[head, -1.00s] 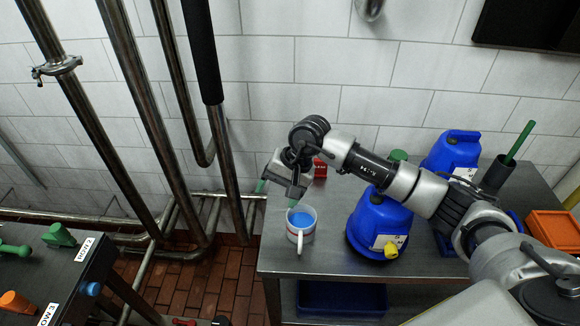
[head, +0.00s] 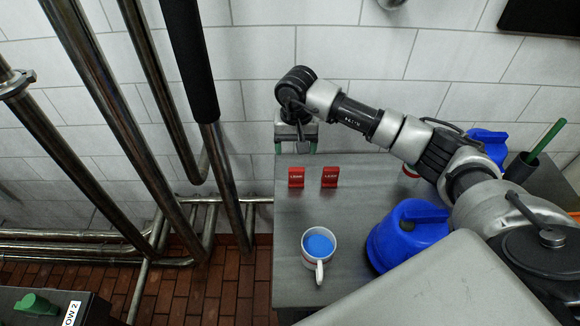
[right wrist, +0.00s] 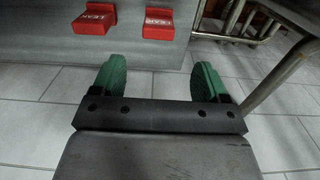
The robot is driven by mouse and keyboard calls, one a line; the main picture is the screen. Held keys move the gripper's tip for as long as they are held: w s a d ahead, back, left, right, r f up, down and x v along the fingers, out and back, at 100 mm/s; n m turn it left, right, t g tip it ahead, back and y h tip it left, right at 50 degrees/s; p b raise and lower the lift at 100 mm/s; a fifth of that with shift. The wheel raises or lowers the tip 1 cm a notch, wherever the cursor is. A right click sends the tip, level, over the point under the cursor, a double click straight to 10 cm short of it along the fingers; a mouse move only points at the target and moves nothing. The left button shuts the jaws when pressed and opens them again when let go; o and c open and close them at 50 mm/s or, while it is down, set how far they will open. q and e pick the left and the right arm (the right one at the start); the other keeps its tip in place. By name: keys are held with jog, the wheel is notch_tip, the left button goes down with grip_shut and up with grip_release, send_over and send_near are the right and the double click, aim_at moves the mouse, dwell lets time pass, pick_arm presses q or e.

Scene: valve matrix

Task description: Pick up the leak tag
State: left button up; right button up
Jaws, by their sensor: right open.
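Two small red leak tags stand side by side near the back of the grey table, a left one (head: 296,177) and a right one (head: 330,177). Both also show at the top of the right wrist view, one at the left (right wrist: 95,20) and one nearer the middle (right wrist: 158,24), with lettering that reads LEAK. My right gripper (head: 295,148) is by the table's back edge, behind the tags in the head view. Its green fingers (right wrist: 158,82) are spread, empty and apart from both tags. My left gripper is not in view.
A white mug with blue contents (head: 318,245) stands at the table's front left. A blue jug (head: 408,236) is right of it, with another blue container (head: 489,146) behind. A dark cup with a green stick (head: 522,166) is at right. Steel pipes (head: 110,130) rise at left.

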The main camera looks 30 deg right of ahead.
aim_at(296, 169)
jog(key=f, duration=0.2)
jog(key=s+f+p, duration=0.1)
jog(key=f, duration=0.1)
jog(key=shift+s, duration=0.1)
jog(key=shift+f, duration=0.3)
notch_tip(296, 169, down, 4)
jog(key=shift+a+r+p, duration=0.1)
jog(key=shift+r+p, duration=0.1)
jog(key=shift+p, duration=0.9)
jog(key=shift+f, duration=0.6)
jog(key=shift+c, duration=1)
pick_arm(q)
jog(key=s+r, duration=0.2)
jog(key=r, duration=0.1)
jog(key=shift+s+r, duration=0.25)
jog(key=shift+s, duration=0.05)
pick_arm(e)
jog(key=c, duration=0.8)
jog(key=shift+r, duration=0.1)
